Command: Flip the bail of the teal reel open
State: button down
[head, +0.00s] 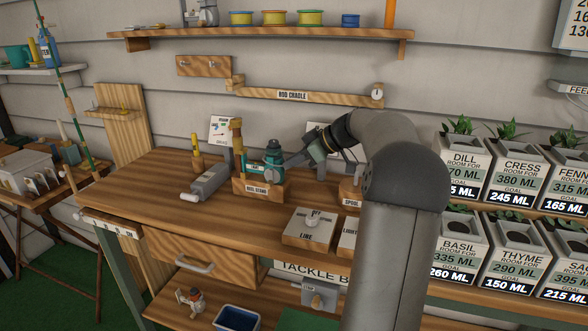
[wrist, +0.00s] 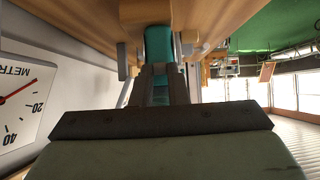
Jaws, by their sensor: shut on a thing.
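The teal reel (head: 273,153) sits upright on a wooden block labelled reel stand (head: 259,187), on the workbench. My gripper (head: 279,161) reaches it from the right and is shut on it. In the wrist view, the teal reel (wrist: 159,46) shows beyond and between the two grey fingers of my gripper (wrist: 161,72). I cannot make out the bail, or which part of the reel the fingers hold.
A grey cylinder with a white end (head: 208,183) lies left of the stand. A metre dial (wrist: 28,100) is close at the left in the wrist view. Potted plants (head: 465,160) stand at the right.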

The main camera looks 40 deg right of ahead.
dwell(0.4)
jog(key=c, duration=1.4)
grip_release()
jog(key=v, duration=1.7)
jog(key=shift+s+d+p, duration=0.15)
jog(key=shift+d+p, duration=0.05)
jog(key=shift+p, duration=0.1)
